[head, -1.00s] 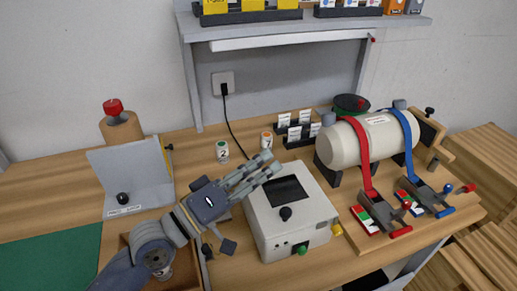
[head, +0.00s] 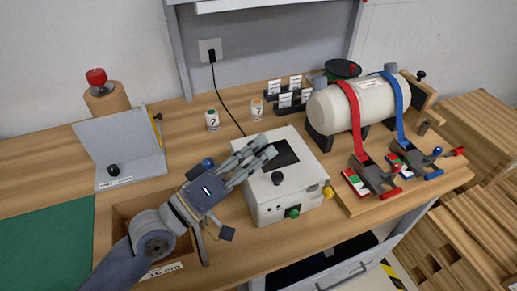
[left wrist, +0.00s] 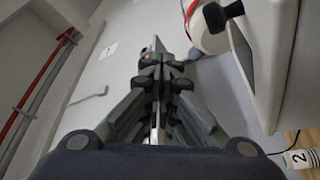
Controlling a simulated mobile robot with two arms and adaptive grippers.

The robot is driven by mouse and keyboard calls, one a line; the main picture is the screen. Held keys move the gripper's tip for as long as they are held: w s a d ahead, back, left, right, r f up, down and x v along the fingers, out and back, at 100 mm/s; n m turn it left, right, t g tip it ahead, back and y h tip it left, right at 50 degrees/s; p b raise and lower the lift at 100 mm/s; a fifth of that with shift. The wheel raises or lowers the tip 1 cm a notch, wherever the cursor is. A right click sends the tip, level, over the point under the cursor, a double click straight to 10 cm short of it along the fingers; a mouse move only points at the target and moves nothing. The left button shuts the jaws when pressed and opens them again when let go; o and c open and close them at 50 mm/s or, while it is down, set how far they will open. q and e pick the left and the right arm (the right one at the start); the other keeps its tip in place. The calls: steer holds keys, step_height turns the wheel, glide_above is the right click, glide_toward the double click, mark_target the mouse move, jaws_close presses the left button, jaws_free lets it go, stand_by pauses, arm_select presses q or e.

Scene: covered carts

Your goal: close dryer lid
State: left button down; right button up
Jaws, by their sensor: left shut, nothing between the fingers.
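The dryer appears to be the white box (head: 284,200) in the middle of the table. Its top has a dark window (head: 286,152) and a black knob (head: 278,178). I cannot tell whether the lid is fully down. My left gripper (head: 268,145) reaches in from the left, its shut, empty fingers over the box's back-left top, beside the window. Whether they touch it is unclear. In the left wrist view the fingers (left wrist: 157,55) point away, with a white panel (left wrist: 275,50) and a black knob (left wrist: 215,14) at upper right. My right gripper is out of view.
A cream tank (head: 355,110) with red and blue straps stands right of the box. Two small labelled jars (head: 212,121) and a black rack (head: 290,100) stand behind it. A grey angled stand (head: 120,148) is at left. A black cable runs behind the box.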

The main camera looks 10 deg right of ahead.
arm_select(q)
steer(key=shift+w+r+p, duration=0.1)
steer(key=shift+r+p, duration=0.45)
steer(key=s+a+b, duration=0.2)
steer(key=a+b, duration=0.2)
steer(key=a, duration=0.5)
steer(key=shift+a+f, duration=0.15)
steer(key=shift+f, duration=0.25)
